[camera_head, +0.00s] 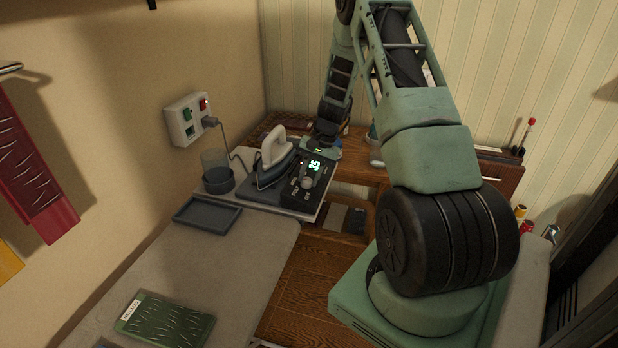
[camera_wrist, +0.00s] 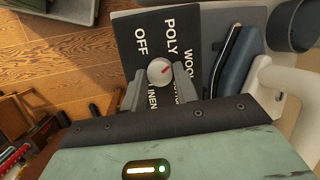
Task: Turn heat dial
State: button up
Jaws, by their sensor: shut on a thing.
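The heat dial (camera_wrist: 157,76) is a small round pale knob with a red mark, on a black control panel (camera_wrist: 130,28) lettered OFF, POLY, WOOL and LINEN.
A clothes iron (camera_head: 272,165) rests beside the panel, its cord running to a wall socket (camera_head: 189,118). A grey cup (camera_head: 217,180) and an empty dark tray (camera_head: 207,214) are to the left. A green folded cloth (camera_head: 165,322) lies on the ironing board (camera_head: 235,262).

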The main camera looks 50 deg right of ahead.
jog(key=m+t+b, duration=0.1)
jog(key=m, duration=0.3)
jog(key=shift+s+d+m, duration=0.1)
jog(key=shift+m, duration=0.3)
jog(key=m, duration=0.2)
jog(key=m+t+b, duration=0.1)
jog(key=m, duration=0.1)
jog(key=shift+s+f+m+t, duration=0.1)
jog(key=shift+s+m+t, duration=0.05)
jog(key=shift+m+t, duration=0.15)
jog(key=m+t+b, duration=0.1)
jog(key=m+b, duration=0.1)
jog(key=m, duration=0.3)
jog(key=shift+s+m+h, duration=0.15)
jog(key=shift+m+h, duration=0.15)
jog(key=shift+h, duration=0.1)
jog(key=shift+a+m+t+h+b, duration=0.15)
jog(key=shift+m+b, duration=0.25)
jog(key=shift+m, duration=0.6)
jog(key=shift+a+m+t+h+b, duration=0.1)
jog(key=shift+m+t+h+b, duration=0.2)
jog(key=shift+m, duration=0.7)
jog(key=o, duration=1)
jog(key=shift+c, duration=0.2)
jog(key=shift+s, duration=0.1)
jog(key=v, duration=1.7)
jog(key=shift+p, duration=0.4)
